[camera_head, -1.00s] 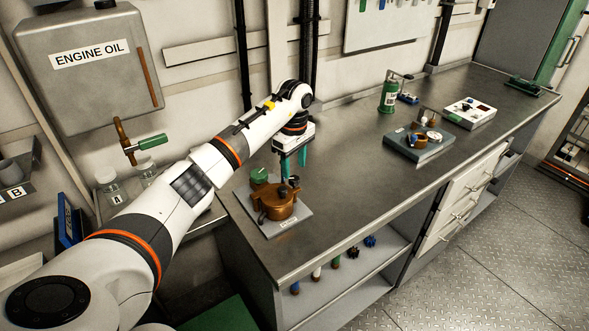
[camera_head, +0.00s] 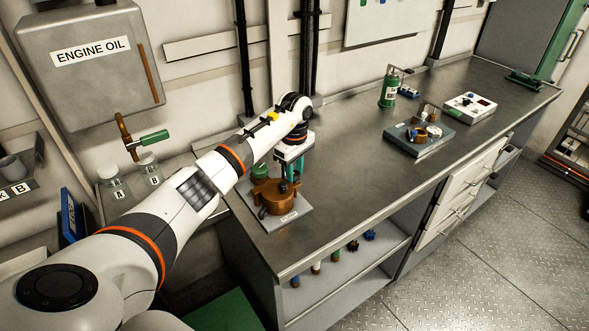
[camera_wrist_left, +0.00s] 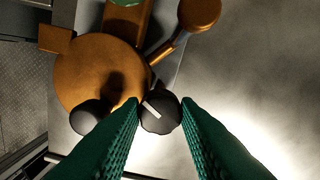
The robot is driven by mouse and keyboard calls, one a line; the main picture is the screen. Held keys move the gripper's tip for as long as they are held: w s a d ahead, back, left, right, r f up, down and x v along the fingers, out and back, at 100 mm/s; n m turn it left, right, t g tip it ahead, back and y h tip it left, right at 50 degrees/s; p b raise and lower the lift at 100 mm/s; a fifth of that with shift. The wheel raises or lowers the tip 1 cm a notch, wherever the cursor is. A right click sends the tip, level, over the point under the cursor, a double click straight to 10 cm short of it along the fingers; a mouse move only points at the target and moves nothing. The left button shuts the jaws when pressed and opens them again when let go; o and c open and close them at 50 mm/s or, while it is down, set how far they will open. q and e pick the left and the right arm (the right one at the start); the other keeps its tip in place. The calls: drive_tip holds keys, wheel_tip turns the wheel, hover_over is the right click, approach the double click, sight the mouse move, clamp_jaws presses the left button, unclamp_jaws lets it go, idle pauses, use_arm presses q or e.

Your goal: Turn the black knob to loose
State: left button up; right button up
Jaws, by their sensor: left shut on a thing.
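A copper-coloured round housing (camera_head: 275,198) stands on a grey plate (camera_head: 300,213) at the near left end of the workbench. In the left wrist view, a black knob (camera_wrist_left: 160,112) with a white pointer line sits beside the round copper body (camera_wrist_left: 95,75). My left gripper (camera_head: 289,176) reaches down over the housing. Its green fingers are shut on this black knob, one at each side, as the left wrist view shows. The white line slants there. A second black round part (camera_wrist_left: 88,116) lies to the left. My right gripper is not in view.
A green-topped part (camera_head: 261,171) stands just behind the housing. Further right are a grey tray with parts (camera_head: 420,139), a white box (camera_head: 470,108) and a green canister (camera_head: 389,92). The bench middle is clear.

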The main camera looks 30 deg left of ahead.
use_arm(q)
drive_tip(key=shift+n, duration=0.3)
drive_tip(key=shift+n+b, duration=0.55)
drive_tip(key=shift+n, duration=0.35)
drive_tip(key=n, duration=0.2)
drive_tip(key=shift+n+b, duration=0.35)
drive_tip(key=shift+n, duration=0.05)
drive_tip(key=n, duration=0.3)
drive_tip(key=shift+n+b, duration=0.3)
drive_tip(key=shift+b, duration=0.05)
drive_tip(key=n, duration=0.3)
drive_tip(key=shift+n, duration=0.3)
drive_tip(key=n, duration=0.5)
drive_tip(key=shift+r, duration=0.1)
drive_tip(key=n, duration=0.6)
drive_tip(key=shift+n, duration=0.4)
drive_tip(key=o, duration=1)
drive_tip(key=shift+c, duration=0.2)
